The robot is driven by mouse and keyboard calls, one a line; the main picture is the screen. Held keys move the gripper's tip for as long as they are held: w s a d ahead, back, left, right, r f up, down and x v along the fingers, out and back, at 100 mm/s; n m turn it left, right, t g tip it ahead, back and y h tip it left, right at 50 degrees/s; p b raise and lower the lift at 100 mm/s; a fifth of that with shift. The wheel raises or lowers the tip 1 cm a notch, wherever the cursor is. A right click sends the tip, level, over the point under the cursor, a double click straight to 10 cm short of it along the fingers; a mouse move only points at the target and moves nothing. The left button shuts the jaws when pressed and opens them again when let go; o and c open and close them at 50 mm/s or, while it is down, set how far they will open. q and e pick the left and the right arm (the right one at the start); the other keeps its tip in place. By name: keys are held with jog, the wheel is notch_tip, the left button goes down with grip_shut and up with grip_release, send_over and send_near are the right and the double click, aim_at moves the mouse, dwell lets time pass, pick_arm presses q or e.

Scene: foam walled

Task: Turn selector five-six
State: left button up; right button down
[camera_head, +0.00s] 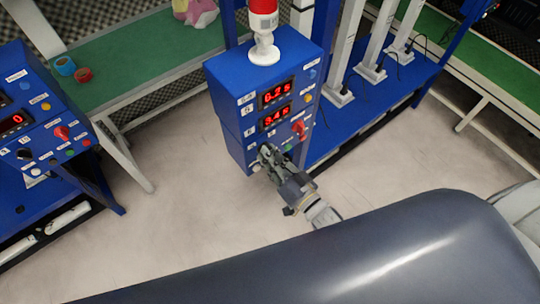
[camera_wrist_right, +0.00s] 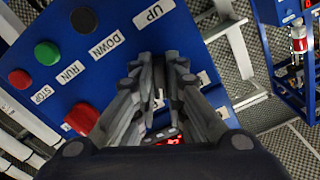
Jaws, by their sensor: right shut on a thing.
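The blue control box (camera_head: 230,120) stands in the middle of the head view, with two lit red displays (camera_head: 275,107) on its panel. My right gripper (camera_head: 266,153) is at the lower left of that panel. Its fingers are closed around a selector there, which they almost wholly hide. In the right wrist view my right gripper (camera_wrist_right: 160,75) reaches to the panel, its fingers close together. I cannot read the selector's position or its label. My left gripper is not in view.
The wrist view shows a black button (camera_wrist_right: 83,20), a green button (camera_wrist_right: 47,53), a red button (camera_wrist_right: 20,79) and a red knob (camera_wrist_right: 82,117) beside the fingers. A red-and-white beacon (camera_head: 263,30) tops the box. Another blue control box (camera_head: 30,115) stands left. The pale floor (camera_head: 190,190) is clear.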

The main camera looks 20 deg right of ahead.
jog(key=n, duration=1.1)
jog(key=shift+d+n, duration=0.15)
jog(key=shift+n, duration=0.15)
dwell(0.5)
jog(key=c, duration=1.6)
grip_release()
jog(key=shift+c, duration=0.2)
jog(key=v, duration=1.2)
